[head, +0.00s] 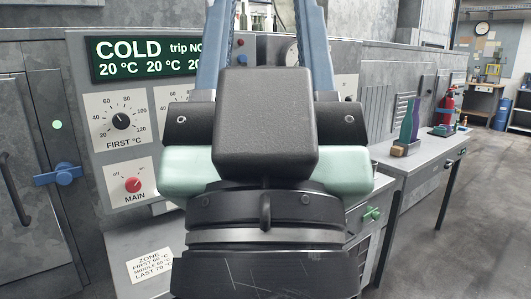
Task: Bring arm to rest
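My arm fills the middle of the head view. Its dark base and shoulder (265,130) stand at the front, with pale green parts at the sides. Two blue links run up and out of the top of the frame. I cannot make out my gripper or its fingers here, so its state and any load are hidden.
Behind my arm is a grey machine panel with a COLD display (145,58), a FIRST dial (121,121) and a red MAIN knob (133,184). A blue door handle (64,174) juts out at left. Floor at right is clear.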

